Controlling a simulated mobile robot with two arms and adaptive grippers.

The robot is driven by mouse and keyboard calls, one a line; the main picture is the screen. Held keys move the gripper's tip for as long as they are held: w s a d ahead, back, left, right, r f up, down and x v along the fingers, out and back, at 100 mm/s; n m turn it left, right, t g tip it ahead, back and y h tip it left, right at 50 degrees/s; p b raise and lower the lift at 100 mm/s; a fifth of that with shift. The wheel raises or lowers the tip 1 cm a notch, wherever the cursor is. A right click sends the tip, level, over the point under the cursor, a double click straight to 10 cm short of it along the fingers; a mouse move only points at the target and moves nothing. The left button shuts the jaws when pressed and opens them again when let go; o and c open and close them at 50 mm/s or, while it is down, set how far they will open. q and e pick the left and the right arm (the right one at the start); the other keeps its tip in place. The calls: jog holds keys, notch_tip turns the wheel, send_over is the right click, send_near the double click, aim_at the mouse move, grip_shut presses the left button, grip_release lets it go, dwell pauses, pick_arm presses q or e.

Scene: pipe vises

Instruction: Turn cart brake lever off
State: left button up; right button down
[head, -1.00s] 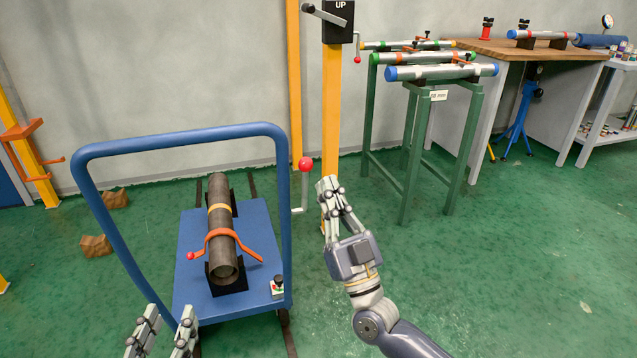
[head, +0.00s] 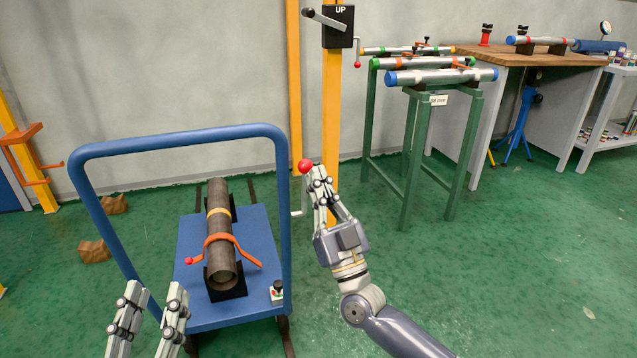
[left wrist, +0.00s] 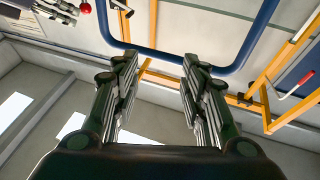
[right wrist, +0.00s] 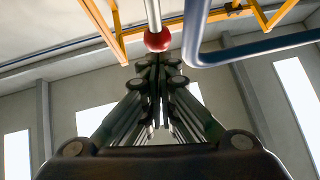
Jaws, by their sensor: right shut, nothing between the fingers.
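The cart brake lever is a thin grey rod with a red ball knob (head: 305,166) at its upper end, beside the right upright of the blue cart handle (head: 285,230). My right gripper (head: 318,176) is shut and empty, its fingertips right beside the knob. In the right wrist view the knob (right wrist: 157,39) stands just past the closed fingertips (right wrist: 158,64); I cannot tell whether they touch.
The cart deck (head: 190,240) carries a dark pipe (head: 221,240) in a holder with an orange clamp, and a small button box (head: 277,292). A yellow post (head: 331,120) stands behind the lever. A green pipe stand (head: 408,150) is to the right. Open floor lies at right.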

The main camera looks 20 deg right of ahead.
pick_arm(q)
notch_tip(320, 180, down, 15)
jog(key=s+a+g+y+p, duration=0.2)
jog(key=a+g+y+p, duration=0.1)
jog(key=g, duration=0.5)
jog(key=s+a+f+g+y+p, duration=0.1)
jog(key=s+a+f+g+p, duration=0.1)
jog(key=s+f+g, duration=0.3)
jog(key=s+a+f+g+y+p, duration=0.1)
jog(key=s+f+g+p, duration=0.3)
jog(key=s, duration=0.5)
jog(key=shift+a+f+n+g+p, duration=0.3)
jog(key=shift+a+f+n+g, duration=0.1)
jog(key=shift+a+f, duration=0.4)
pick_arm(e)
jog(key=w+g, duration=0.1)
jog(key=w+r+g+h, duration=0.1)
jog(key=shift+w+r+m, duration=0.15)
jog(key=shift+w+m, duration=0.15)
jog(key=shift+m, duration=0.1)
